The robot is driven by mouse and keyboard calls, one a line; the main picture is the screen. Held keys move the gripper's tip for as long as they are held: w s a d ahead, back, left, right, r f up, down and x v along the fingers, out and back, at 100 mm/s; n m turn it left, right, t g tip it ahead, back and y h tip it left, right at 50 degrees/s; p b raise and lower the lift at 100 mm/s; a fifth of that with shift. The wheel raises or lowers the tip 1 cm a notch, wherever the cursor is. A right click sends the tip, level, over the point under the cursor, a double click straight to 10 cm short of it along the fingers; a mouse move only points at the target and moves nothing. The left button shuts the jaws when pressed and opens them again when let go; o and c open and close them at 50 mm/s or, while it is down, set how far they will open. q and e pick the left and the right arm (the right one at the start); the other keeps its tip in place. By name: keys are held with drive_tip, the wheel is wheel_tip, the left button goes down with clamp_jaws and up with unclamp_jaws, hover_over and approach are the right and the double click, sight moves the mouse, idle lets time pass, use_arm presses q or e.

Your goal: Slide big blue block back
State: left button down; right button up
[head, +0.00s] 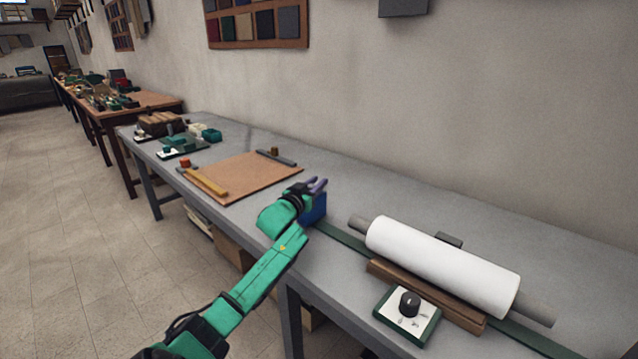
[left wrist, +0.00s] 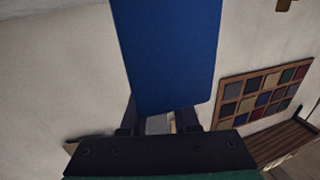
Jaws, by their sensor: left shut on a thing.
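The big blue block (head: 315,211) is at the left end of a dark green strip (head: 345,237) on the grey table. My left gripper (head: 316,186) is at the block and hides part of it in the head view. In the left wrist view the blue block (left wrist: 168,52) fills the upper middle, between the fingers of my left gripper (left wrist: 166,122). The gripper is shut on the block. Whether the block touches the table is hard to tell. My right gripper is not in view.
A white roll (head: 440,262) lies right of the block, beside a wooden bar (head: 425,294). A dial box (head: 408,312) sits at the front edge. A brown board (head: 243,177) lies left of the block. The table (head: 350,180) is clear behind the block, up to the wall.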

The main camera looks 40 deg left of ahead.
use_arm(q)
drive_tip(key=c, duration=1)
unclamp_jaws()
drive_tip(key=shift+a+r, duration=0.1)
drive_tip(key=shift+a, duration=0.05)
drive_tip(key=o, duration=0.3)
drive_tip(key=shift+a, duration=0.1)
drive_tip(key=shift+o, duration=0.2)
drive_tip(key=shift+s, duration=0.1)
drive_tip(key=shift+s, duration=0.25)
drive_tip(key=p+v, duration=0.1)
drive_tip(key=v, duration=1.3)
drive_tip(key=shift+w, duration=0.1)
